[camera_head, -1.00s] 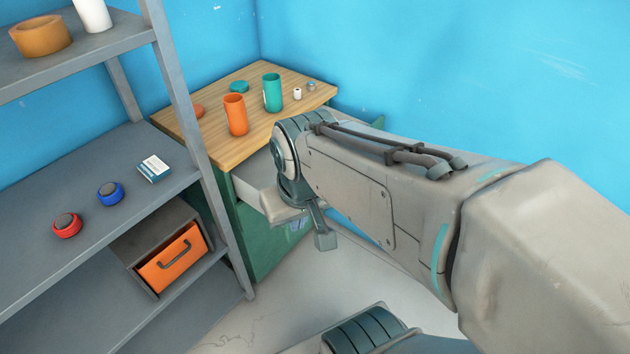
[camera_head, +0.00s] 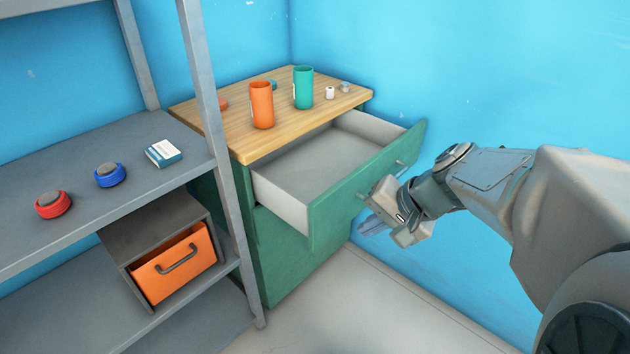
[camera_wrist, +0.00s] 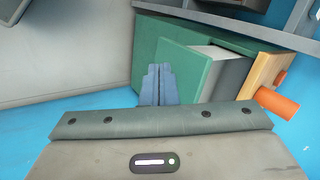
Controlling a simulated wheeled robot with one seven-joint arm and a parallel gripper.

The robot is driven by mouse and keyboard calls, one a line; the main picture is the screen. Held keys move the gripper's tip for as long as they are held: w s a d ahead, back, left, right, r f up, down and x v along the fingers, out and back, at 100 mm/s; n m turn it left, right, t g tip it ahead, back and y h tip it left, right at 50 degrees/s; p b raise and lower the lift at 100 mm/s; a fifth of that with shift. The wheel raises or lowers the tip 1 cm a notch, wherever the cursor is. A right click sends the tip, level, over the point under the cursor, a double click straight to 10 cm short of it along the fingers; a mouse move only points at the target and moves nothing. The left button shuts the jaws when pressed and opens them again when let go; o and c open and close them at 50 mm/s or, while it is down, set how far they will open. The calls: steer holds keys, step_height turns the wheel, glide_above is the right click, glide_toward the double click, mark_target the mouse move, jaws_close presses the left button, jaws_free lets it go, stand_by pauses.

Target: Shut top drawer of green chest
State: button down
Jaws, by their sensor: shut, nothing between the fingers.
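The green chest (camera_head: 285,265) has a wooden top (camera_head: 222,128) and stands in the corner of the blue walls. Its top drawer (camera_head: 345,190) is pulled well out, and its pale inside looks empty. The drawer's green front also shows in the wrist view (camera_wrist: 180,72). The drawer's handle (camera_head: 380,180) is partly hidden behind my gripper. My gripper (camera_head: 372,226) is shut and empty, just in front of the drawer front. In the wrist view, its fingers (camera_wrist: 158,82) overlap the drawer front's edge; I cannot tell whether they touch it.
An orange cup (camera_head: 262,105), a teal cup (camera_head: 303,88) and small items stand on the chest top. A grey shelf (camera_head: 75,205) at the left holds a red button (camera_head: 52,205), a blue button (camera_head: 110,175) and an orange drawer (camera_head: 177,265). Floor in front is clear.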

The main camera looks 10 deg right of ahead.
steer(key=w+d+f+m+t+b, duration=0.3)
steer(key=w+d+f+b, duration=0.1)
steer(key=d+f+b, duration=0.15)
steer(key=b, duration=0.3)
glide_toward(330, 224)
steer(key=shift+y, duration=0.3)
steer(key=x, duration=0.5)
steer(key=shift+d+f, duration=0.2)
steer(key=shift+f, duration=0.3)
steer(key=shift+w+a, duration=0.2)
steer(key=shift+w, duration=0.15)
steer(key=shift+w, duration=0.15)
